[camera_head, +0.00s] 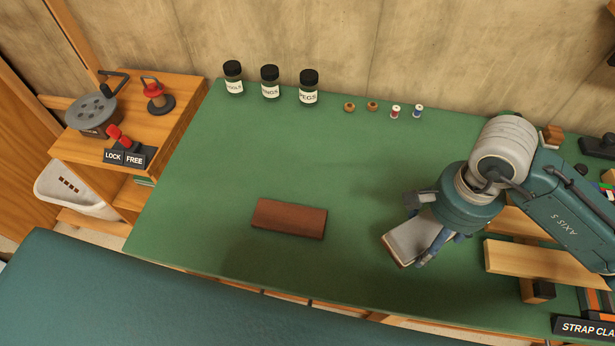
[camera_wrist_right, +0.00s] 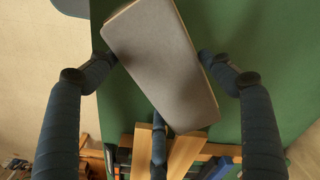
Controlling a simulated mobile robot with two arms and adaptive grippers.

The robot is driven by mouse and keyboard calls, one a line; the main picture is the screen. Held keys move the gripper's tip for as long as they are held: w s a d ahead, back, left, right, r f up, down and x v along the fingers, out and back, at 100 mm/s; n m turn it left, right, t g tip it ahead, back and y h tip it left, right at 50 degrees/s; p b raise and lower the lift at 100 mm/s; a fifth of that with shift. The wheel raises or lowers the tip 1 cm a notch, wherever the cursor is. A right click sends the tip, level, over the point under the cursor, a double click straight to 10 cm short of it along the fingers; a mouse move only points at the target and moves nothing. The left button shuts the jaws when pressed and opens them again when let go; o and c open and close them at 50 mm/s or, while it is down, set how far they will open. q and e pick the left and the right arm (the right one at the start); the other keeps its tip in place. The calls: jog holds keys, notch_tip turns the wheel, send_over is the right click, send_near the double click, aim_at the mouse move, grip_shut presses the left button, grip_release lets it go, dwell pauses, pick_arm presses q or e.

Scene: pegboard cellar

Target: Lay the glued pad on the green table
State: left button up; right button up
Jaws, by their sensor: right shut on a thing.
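My right gripper (camera_head: 422,232) is shut on a flat pad with a pale grey face and brown edges (camera_head: 408,240), over the right part of the green table (camera_head: 230,160). In the right wrist view the pad (camera_wrist_right: 163,65) lies slanted between the blue fingers of the gripper (camera_wrist_right: 158,75), its grey face toward the camera. How high it is above the table is hard to tell. A plain reddish-brown slab (camera_head: 289,218) lies flat on the table, left of the gripper and apart from it. My left gripper is not in view.
Several dark-lidded jars (camera_head: 270,83) and small spools (camera_head: 395,112) line the table's back edge. Wooden slats (camera_head: 540,262) and a "STRAP CLA" sign (camera_head: 585,328) are at the right. A wooden cabinet (camera_head: 165,95) stands left. The table around the brown slab is clear.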

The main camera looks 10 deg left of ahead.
jog(key=w+r+m, duration=0.1)
jog(key=r+m, duration=0.1)
jog(key=w+a+r+m, duration=0.1)
jog(key=r+m, duration=0.1)
jog(key=w+r+m+p, duration=0.1)
jog(key=r+m, duration=0.1)
jog(key=shift+a+r+m, duration=0.15)
jog(key=shift+r+m, duration=0.1)
jog(key=shift+m, duration=0.05)
notch_tip(320, 180, up, 5)
jog(key=w+a+m, duration=0.2)
jog(key=m, duration=0.4)
jog(key=f+p, duration=0.1)
jog(key=f, duration=0.6)
jog(key=f+p, duration=0.2)
jog(key=f, duration=0.6)
jog(key=shift+s+d+f, duration=0.1)
jog(key=shift+d+f, duration=0.1)
jog(key=shift+f, duration=0.05)
notch_tip(320, 180, down, 4)
jog(key=shift+f+p, duration=0.25)
jog(key=shift+p, duration=0.4)
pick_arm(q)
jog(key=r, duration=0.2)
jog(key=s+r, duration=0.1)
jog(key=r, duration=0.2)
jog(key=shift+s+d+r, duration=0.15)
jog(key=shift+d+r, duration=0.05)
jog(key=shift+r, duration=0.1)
